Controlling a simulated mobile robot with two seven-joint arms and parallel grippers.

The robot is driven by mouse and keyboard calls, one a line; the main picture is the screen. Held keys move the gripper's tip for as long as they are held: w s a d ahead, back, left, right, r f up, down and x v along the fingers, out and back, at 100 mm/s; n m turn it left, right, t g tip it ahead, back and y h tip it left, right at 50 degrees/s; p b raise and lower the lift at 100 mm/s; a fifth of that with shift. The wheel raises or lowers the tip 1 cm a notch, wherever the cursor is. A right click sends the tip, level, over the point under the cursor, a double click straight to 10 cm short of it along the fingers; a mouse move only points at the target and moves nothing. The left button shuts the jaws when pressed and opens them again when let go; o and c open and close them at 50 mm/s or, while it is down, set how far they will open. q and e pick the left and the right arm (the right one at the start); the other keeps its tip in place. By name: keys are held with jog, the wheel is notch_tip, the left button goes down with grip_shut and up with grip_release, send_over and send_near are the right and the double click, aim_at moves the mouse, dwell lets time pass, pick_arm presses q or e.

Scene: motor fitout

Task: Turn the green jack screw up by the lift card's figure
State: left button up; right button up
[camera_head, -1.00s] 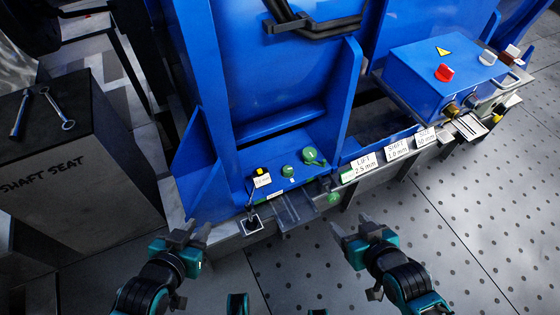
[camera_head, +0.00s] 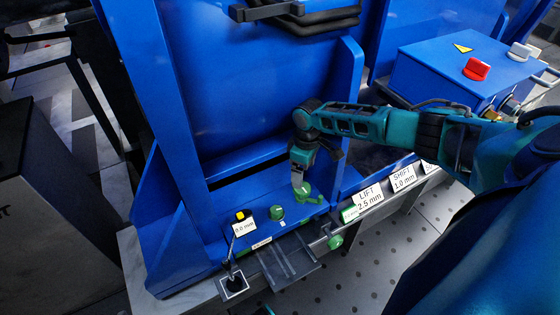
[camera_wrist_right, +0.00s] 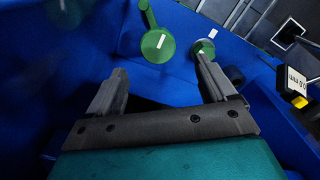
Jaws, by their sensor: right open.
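A round green knob with a crank arm (camera_head: 309,194) stands on the blue ledge, and it shows in the right wrist view (camera_wrist_right: 158,46). A second round green knob (camera_head: 276,212) sits to its left, also in the wrist view (camera_wrist_right: 204,48). A third green knob (camera_head: 335,242) is on the front edge. Which is the jack screw is not marked legibly. The lift card (camera_head: 368,199) reads "LIFT 2.5 mm". My right gripper (camera_head: 301,174) is over the cranked knob, partly hiding it. In the wrist view its jaws (camera_wrist_right: 160,82) are open and empty. My left gripper is out of view.
A yellow-topped gauge (camera_head: 243,225) reads 0.0 mm. The shift card (camera_head: 403,178) reads "SHIFT 1.0 mm". A blue upright plate (camera_head: 352,110) stands right of the knobs.

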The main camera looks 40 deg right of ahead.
aim_at(302, 192)
jog(key=shift+w+d+f, duration=0.15)
jog(key=shift+d+f, duration=0.05)
notch_tip(302, 192, down, 6)
jog(key=b, duration=0.3)
jog(key=shift+f+b, duration=0.3)
jog(key=shift+f, duration=0.1)
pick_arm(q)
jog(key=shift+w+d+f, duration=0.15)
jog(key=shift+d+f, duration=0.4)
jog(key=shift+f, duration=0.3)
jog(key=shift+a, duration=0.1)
pick_arm(e)
jog(key=c, duration=1.1)
